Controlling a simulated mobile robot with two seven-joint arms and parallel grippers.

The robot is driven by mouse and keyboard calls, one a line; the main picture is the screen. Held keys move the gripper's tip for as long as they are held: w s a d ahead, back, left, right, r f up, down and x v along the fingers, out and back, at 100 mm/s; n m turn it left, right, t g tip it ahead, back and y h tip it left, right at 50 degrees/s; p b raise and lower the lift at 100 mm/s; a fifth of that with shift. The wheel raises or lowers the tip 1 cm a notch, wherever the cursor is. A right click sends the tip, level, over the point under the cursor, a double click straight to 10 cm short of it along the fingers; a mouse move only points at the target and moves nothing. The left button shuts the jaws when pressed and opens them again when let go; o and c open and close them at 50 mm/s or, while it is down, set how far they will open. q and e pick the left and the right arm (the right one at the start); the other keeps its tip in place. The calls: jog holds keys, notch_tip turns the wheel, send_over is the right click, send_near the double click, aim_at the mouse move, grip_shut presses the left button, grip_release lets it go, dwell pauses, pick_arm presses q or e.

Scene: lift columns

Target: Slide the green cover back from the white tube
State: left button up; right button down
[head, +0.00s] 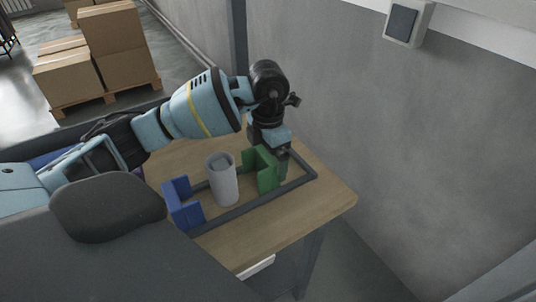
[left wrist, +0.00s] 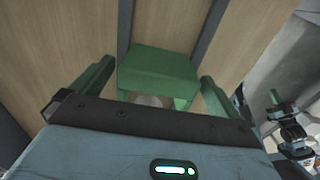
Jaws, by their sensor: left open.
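The white tube (head: 222,182) stands upright on the table between two covers in the head view. The green cover (head: 262,170) is right of the tube, with a gap between them, and stands on the dark rail frame. The blue cover (head: 183,204) is on the tube's left. My left gripper (head: 282,165) is at the green cover's far right side, pointing down. In the left wrist view the green cover (left wrist: 158,72) lies between its two open green fingers, with space on both sides. A pale round patch below the cover there is mostly hidden.
The dark rail frame (head: 245,207) lies on the wooden table (head: 315,208). A grey wall (head: 380,130) rises close behind the table. Cartons on a pallet (head: 107,35) stand far off. A blue-and-black arm part with a green tip, seemingly mine, shows at the left wrist view's right edge.

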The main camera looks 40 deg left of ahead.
pick_arm(q)
jog(key=shift+r, duration=3.9)
jog(key=shift+f, duration=0.1)
